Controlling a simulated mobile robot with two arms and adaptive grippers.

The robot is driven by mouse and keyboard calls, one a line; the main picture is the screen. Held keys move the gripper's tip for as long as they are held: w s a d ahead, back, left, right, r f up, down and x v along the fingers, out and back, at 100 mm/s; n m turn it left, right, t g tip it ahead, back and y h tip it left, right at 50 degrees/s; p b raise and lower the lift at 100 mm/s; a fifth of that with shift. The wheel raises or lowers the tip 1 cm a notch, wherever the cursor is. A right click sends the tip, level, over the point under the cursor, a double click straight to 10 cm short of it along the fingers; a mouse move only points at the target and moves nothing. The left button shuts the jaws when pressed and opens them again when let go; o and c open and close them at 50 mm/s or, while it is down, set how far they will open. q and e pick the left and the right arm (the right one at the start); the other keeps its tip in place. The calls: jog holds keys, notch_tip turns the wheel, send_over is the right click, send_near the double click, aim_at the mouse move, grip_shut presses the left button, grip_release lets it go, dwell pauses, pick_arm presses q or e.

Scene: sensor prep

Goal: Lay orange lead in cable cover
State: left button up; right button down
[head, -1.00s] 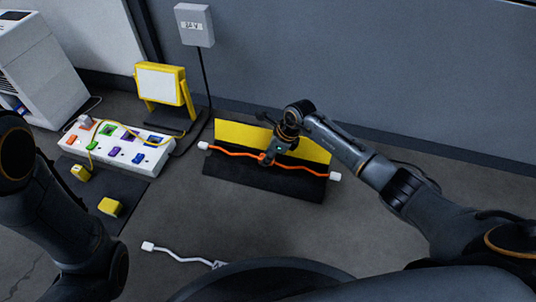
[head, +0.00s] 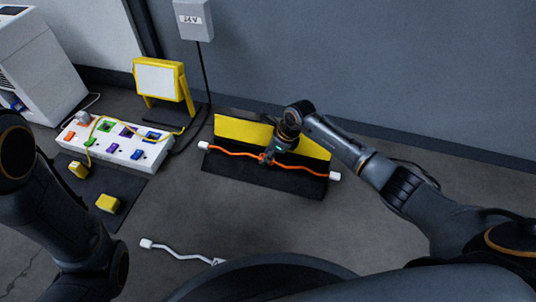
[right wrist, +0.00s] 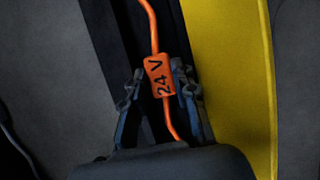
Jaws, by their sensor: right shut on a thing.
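The orange lead (head: 300,168) with white end plugs stretches across the open cable cover. The cover has a black base (head: 265,179) and a raised yellow lid (head: 240,128) along its far side. In the right wrist view the tag (right wrist: 160,75) sits between the two fingers (right wrist: 158,92), beside a dark channel and the yellow lid (right wrist: 230,80). I cannot tell whether the lead touches the channel floor. My left arm shows at the left, its gripper out of view.
A white power strip (head: 122,160) with coloured switches and a yellow lead lies at the left, near yellow blocks (head: 108,203) on a dark mat. A yellow lamp (head: 160,82) stands behind. A white lead (head: 180,256) lies in front. Floor right of the cover is clear.

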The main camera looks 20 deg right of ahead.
jog(key=shift+f, duration=0.15)
jog(key=c, duration=1)
grip_release()
notch_tip(320, 180, up, 10)
jog(key=p, duration=0.9)
